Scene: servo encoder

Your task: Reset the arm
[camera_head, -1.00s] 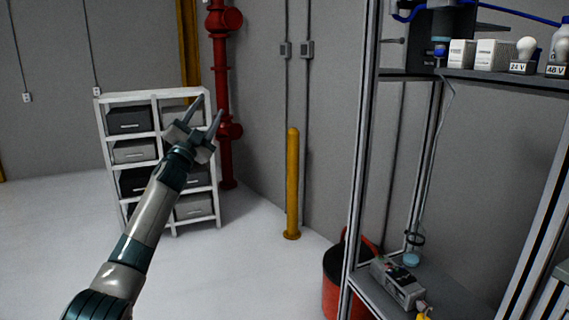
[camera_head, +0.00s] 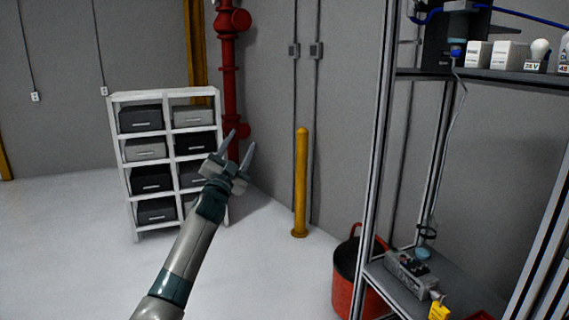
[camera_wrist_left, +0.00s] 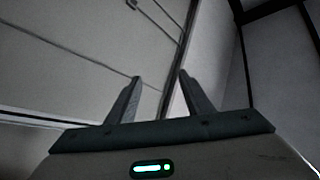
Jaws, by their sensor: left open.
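My left gripper (camera_head: 238,152) is raised in mid-air in front of the white shelf unit in the head view. Its two fingers are spread apart with nothing between them. The left wrist view also shows the open, empty fingers (camera_wrist_left: 160,88) against a wall. My left arm reaches up from the bottom of the head view. My right gripper is not in either view.
A white shelf unit (camera_head: 115,160) with dark and grey bins stands behind the gripper. A yellow post (camera_head: 300,185) and red pipe (camera_head: 228,75) stand by the wall. At right are a metal rack (camera_head: 375,165) and red bucket (camera_head: 345,290). Open floor lies left.

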